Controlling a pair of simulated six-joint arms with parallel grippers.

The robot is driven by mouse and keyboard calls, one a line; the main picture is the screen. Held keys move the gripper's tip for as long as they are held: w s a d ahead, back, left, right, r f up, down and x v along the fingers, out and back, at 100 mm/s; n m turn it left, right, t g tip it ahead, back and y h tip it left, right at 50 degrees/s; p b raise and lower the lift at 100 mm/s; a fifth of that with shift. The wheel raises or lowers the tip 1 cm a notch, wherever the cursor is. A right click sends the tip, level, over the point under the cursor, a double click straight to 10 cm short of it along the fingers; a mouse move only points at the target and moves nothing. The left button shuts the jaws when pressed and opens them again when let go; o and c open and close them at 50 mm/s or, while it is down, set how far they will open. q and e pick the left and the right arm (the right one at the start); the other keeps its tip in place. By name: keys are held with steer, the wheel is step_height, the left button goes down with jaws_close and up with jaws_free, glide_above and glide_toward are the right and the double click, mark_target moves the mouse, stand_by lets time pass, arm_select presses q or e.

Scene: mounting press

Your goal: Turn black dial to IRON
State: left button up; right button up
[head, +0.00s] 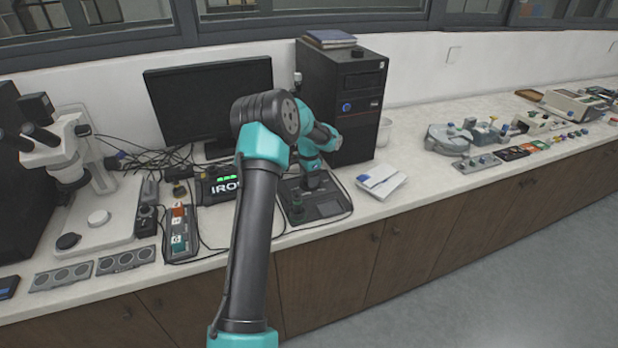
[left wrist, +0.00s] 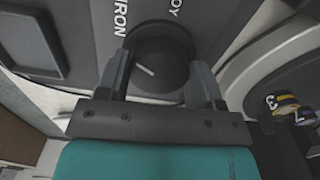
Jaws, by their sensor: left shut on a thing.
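The black dial (left wrist: 168,55) fills the upper middle of the left wrist view. It is round, with a short white pointer line on its left part, slanting toward the left finger. The white label IRON (left wrist: 120,17) is printed above and left of it, and a label ending in OY (left wrist: 183,12) above and right. My left gripper (left wrist: 160,82) is shut on the dial, one dark finger on each side. In the head view my left arm reaches down to the dark device (head: 328,209); the dial itself is hidden there. My right gripper is not in view.
A black computer tower (head: 350,105) and a monitor (head: 205,100) stand behind. Cables run around the device.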

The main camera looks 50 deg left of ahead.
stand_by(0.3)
arm_select(q)
steer(key=o, duration=0.9)
step_height(320, 180, up, 18)
steer(key=shift+f, duration=0.25)
stand_by(0.4)
